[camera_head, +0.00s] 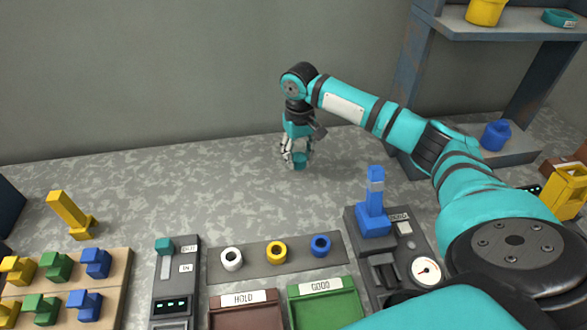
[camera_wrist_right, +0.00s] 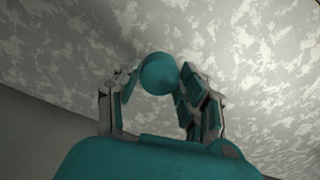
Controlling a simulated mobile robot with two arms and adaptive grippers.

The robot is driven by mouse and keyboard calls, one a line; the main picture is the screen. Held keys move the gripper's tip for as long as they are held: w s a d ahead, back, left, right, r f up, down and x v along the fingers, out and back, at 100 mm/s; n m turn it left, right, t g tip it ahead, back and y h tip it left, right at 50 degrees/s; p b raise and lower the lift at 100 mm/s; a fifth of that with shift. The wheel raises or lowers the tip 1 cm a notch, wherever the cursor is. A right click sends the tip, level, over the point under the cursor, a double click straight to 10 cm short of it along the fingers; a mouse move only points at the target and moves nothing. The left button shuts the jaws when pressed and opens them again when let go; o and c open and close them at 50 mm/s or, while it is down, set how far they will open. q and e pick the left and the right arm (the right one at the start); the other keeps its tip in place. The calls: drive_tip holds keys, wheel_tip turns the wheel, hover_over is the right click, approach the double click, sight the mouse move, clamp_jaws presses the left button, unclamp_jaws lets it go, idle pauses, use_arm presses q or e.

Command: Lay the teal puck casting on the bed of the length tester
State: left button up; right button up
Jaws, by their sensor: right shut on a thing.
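My right gripper (camera_head: 298,152) points down over the rear of the speckled worktop, beyond the row of rings. It is shut on the teal puck casting (camera_head: 300,161), a small round piece between its fingertips. The puck also shows between the fingers in the right wrist view (camera_wrist_right: 158,73). I cannot tell whether it touches the worktop. Two devices could be the length tester; I cannot read which: a grey unit with a green display (camera_head: 173,305) at front left of centre, and a dark unit with a dial (camera_head: 425,270) and blue upright part, at front right. My left gripper is not in view.
White (camera_head: 231,259), yellow (camera_head: 276,252) and blue (camera_head: 320,245) rings stand on a grey strip. HOLD (camera_head: 245,315) and GOOD (camera_head: 325,305) trays lie in front. A board of coloured blocks is at left; a shelf (camera_head: 510,30) is at right. The middle worktop is clear.

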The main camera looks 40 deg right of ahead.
drive_tip(key=shift+f, duration=2.55)
drive_tip(key=shift+f, duration=0.1)
drive_tip(key=o, duration=1.2)
drive_tip(key=shift+o, duration=0.2)
